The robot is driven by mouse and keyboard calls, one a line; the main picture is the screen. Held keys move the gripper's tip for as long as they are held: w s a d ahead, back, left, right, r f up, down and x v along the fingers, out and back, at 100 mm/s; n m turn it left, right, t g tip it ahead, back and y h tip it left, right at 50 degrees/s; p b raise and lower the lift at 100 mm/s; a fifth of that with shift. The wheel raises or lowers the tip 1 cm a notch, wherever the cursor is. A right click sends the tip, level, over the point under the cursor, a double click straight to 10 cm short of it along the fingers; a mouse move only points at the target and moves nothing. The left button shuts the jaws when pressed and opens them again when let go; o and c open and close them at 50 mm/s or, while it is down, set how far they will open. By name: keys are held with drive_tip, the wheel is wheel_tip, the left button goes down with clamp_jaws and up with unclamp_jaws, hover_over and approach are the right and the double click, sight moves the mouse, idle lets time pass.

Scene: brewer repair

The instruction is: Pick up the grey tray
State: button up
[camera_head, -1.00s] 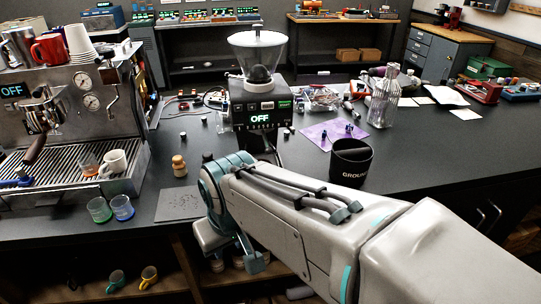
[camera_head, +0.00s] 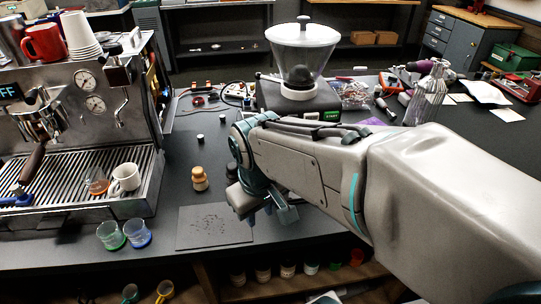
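A flat, dark grey rectangular piece (camera_head: 237,238) with dark specks lies on the counter near its front edge, in front of the espresso machine's right corner. It is the closest match to a grey tray, though I cannot tell if it has a rim. My gripper (camera_head: 264,208) hangs just to the right of it and a little above counter height, pointing down. Nothing shows held in it. The arm link partly hides the fingers, so I cannot tell how far apart they are.
The espresso machine (camera_head: 85,110) stands left, with a white cup (camera_head: 125,178) on its drip grate. Green (camera_head: 110,236) and blue (camera_head: 137,233) glasses stand left of the grey piece. A wooden tamper-like piece (camera_head: 200,180) stands behind it. The grinder (camera_head: 300,90) is behind my arm.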

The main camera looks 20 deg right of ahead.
drive_tip(key=w+d+n+g+h+p, duration=0.35)
drive_tip(key=w+n+h, duration=0.45)
drive_tip(key=w+n, duration=0.5)
drive_tip(key=shift+g, duration=0.35)
drive_tip(key=x, duration=0.5)
drive_tip(key=p+x, duration=0.1)
drive_tip(key=x, duration=0.2)
drive_tip(key=shift+w+a+f, duration=0.15)
drive_tip(key=shift+a+f, duration=0.05)
drive_tip(key=shift+f, duration=0.15)
drive_tip(key=x, duration=0.2)
drive_tip(key=p+x, duration=0.1)
drive_tip(key=x, duration=0.1)
drive_tip(key=shift+s, duration=0.25)
drive_tip(key=shift+s+d+f, duration=0.1)
drive_tip(key=shift+d+f, duration=0.3)
drive_tip(key=shift+f, duration=0.05)
clamp_jaws()
